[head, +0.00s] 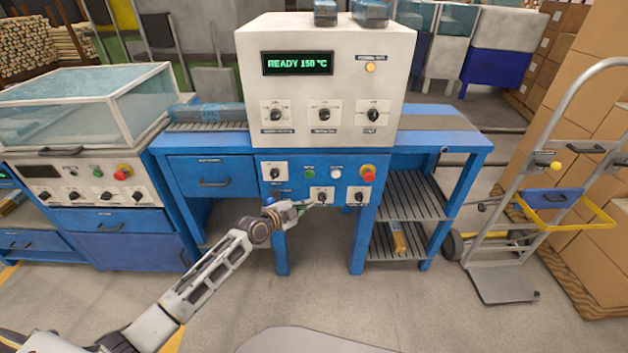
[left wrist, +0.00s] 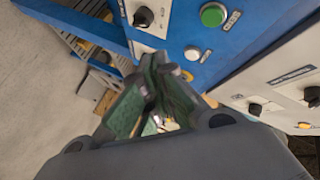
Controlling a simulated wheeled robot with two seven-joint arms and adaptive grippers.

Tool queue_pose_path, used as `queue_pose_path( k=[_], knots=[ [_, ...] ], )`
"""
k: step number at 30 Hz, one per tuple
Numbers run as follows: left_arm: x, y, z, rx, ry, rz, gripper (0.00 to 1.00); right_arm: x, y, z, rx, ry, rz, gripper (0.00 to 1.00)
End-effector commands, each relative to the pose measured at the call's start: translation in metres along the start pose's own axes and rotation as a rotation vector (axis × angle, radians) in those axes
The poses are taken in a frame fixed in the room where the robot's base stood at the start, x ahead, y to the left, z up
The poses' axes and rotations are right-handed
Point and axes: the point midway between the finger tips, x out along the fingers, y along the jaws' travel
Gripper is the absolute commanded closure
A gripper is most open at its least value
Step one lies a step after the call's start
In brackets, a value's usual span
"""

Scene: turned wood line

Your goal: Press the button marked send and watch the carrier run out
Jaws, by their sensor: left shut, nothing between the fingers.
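The blue front panel (head: 295,187) of the bench holds a green button (head: 309,173), a white button (head: 335,173), a red mushroom button (head: 367,172) and several black knobs. The labels are too small to read, so I cannot tell which is marked send. My left gripper (head: 306,204) is shut and empty, in front of the panel by the lower middle knob (head: 322,196). In the left wrist view its fingertips (left wrist: 165,72) point toward the panel, near the white button (left wrist: 192,53); the green button (left wrist: 213,15) is beyond. Contact is unclear. No carrier is clearly identifiable. My right gripper is out of view.
A white control box (head: 340,55) on the bench reads READY 150 °C. A roller track (head: 205,126) runs left of it. A clear-lidded machine (head: 80,105) stands left, a hand truck (head: 520,215) right. The floor in front is open.

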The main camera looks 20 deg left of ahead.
Motion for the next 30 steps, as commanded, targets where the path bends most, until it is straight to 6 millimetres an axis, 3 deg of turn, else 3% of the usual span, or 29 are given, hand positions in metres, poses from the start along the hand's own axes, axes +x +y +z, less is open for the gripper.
queue_pose_path(
  k=[3, 9, 30],
  knots=[
    [-0.001, -0.011, -0.017, 0.04, 0.037, -0.014, 1.0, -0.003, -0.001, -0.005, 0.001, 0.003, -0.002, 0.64],
    [-0.002, -0.02, -0.03, 0.071, 0.063, -0.024, 1.0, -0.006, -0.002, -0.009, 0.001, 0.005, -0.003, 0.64],
    [0.002, -0.024, -0.027, 0.072, 0.063, -0.026, 1.0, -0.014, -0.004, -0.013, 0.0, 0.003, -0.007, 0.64]
  ],
)
